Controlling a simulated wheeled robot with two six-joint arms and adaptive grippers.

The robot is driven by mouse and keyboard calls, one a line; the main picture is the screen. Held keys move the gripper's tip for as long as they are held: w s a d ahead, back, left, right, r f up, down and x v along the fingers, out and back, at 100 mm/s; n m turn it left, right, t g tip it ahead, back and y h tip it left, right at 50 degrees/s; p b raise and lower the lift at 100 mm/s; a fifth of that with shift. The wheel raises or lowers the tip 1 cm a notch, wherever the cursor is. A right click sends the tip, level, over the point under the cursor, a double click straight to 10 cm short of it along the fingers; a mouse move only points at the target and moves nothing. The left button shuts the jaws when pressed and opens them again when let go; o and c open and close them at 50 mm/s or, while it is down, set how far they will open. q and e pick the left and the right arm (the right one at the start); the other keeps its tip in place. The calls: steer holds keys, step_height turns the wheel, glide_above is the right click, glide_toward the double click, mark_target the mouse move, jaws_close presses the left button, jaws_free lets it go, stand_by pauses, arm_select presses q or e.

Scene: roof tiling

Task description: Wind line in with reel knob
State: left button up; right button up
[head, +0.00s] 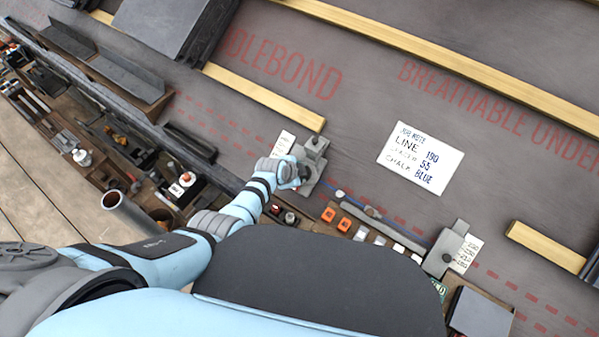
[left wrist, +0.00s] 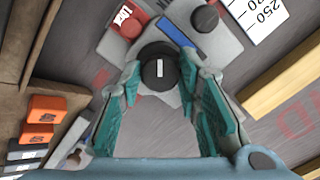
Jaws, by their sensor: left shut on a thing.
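My left gripper (head: 293,177) is at the grey reel device (head: 314,152) on the dark roofing sheet in the head view. In the left wrist view my left gripper (left wrist: 160,70) has its teal fingers on both sides of a round black knob (left wrist: 158,82) with a white mark, shut on it. Next to the knob are a blue piece (left wrist: 181,34), a red block (left wrist: 126,23) and a second dark knob (left wrist: 205,18). In the head view the gripper and arm hide most of the held knob. My right gripper is not in view.
A white note card (head: 420,158) reads line 190, 55, chalk blue. Another grey device (head: 440,254) stands at the right beside a number scale (head: 467,253). Orange blocks (head: 328,214) sit between them. Wooden battens (head: 265,97) cross the sheet. A tool tray lies left.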

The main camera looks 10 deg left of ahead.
arm_select(q)
steer(key=shift+s+f, duration=0.15)
steer(key=shift+s, duration=0.05)
steer(key=o, duration=1.1)
steer(key=shift+w, duration=0.1)
steer(key=shift+o, duration=0.2)
steer(key=shift+r, duration=0.25)
steer(key=v, duration=1.1)
steer(key=shift+s+r, duration=0.25)
steer(key=shift+s, duration=0.1)
